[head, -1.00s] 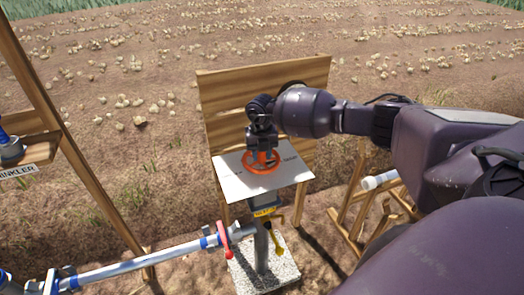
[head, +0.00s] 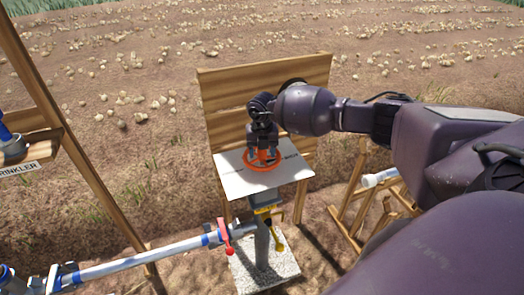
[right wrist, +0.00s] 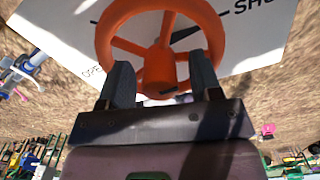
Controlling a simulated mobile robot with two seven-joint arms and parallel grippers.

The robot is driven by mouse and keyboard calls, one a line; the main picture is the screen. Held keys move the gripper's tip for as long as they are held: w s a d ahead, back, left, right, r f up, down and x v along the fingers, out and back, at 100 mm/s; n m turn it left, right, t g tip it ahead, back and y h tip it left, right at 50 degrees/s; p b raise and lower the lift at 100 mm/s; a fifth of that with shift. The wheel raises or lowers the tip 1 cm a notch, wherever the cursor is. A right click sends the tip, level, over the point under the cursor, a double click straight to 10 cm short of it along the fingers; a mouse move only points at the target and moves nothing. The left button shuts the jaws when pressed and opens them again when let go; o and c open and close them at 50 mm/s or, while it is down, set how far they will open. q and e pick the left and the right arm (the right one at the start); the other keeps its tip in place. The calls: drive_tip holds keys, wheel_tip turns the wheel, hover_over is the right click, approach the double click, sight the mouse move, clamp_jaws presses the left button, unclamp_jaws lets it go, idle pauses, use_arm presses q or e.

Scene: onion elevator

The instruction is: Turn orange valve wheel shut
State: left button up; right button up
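The orange valve wheel (head: 247,166) lies flat over a white plate (head: 233,183) on a post. In the right wrist view the wheel (right wrist: 222,45) fills the top middle, with its spokes and central hub in sight. My right gripper (head: 263,152) points down at the wheel from above. In the right wrist view its two fingers (right wrist: 161,85) are spread apart, one on each side of the hub, with visible gaps. Whether a finger touches a spoke is unclear. Lettering at the plate's right reads partly as SHUT. My left gripper is not in view.
A wooden slat board (head: 225,95) stands behind the plate. Below are a grey pipe (head: 140,262) with a red handle (head: 224,232), a yellow handle (head: 277,238) and a concrete base (head: 285,268). A wooden rack (head: 350,205) stands at right, a wooden frame (head: 75,150) at left.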

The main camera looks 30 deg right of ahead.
wheel_tip(320, 180, up, 11)
drive_tip(key=shift+f, duration=0.1)
idle(0.6)
idle(0.5)
